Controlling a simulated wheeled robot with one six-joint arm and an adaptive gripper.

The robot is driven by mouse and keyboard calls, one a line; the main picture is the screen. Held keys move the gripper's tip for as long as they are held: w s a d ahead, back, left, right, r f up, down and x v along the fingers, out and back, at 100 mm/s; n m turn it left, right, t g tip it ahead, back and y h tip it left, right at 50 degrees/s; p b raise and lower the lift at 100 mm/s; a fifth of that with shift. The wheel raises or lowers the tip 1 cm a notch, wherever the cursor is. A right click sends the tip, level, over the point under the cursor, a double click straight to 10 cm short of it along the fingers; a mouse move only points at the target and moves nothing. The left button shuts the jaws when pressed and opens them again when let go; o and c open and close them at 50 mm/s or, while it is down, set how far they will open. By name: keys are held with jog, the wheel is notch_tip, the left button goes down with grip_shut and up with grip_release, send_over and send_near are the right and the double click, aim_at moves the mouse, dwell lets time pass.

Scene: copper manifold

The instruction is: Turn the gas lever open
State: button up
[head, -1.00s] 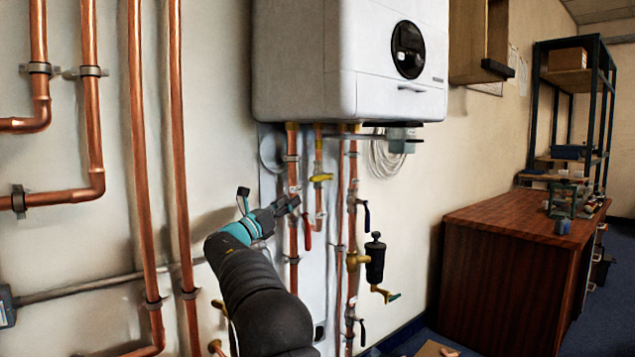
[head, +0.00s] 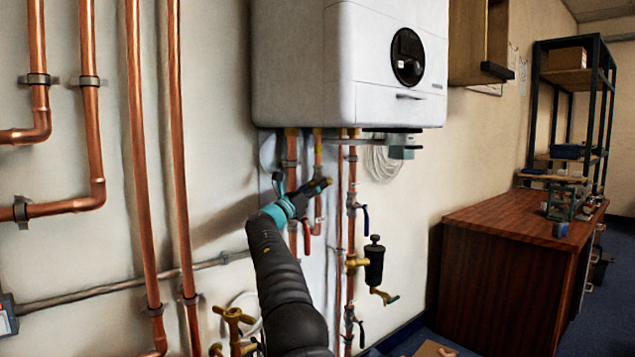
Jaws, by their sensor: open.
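The yellow gas lever (head: 326,182) is on a copper pipe below the white boiler, and only a small part of it shows. My gripper (head: 298,186) is open, with its fingers spread in front of the pipes under the boiler. One finger reaches right and overlaps the lever in the picture. I cannot tell whether they touch. The gripper hides most of the lever and its valve, so the lever's angle is not clear.
The white boiler (head: 380,60) hangs above. A red lever (head: 306,238) hangs just below my gripper. A blue lever (head: 365,218) and a black filter (head: 374,264) are to the right. A brass tap (head: 233,316) stands lower left. A wooden cabinet (head: 500,270) is at right.

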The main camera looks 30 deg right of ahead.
jog(key=shift+d+r, duration=0.15)
jog(key=shift+d, duration=0.35)
grip_shut()
jog(key=shift+w+a, duration=0.1)
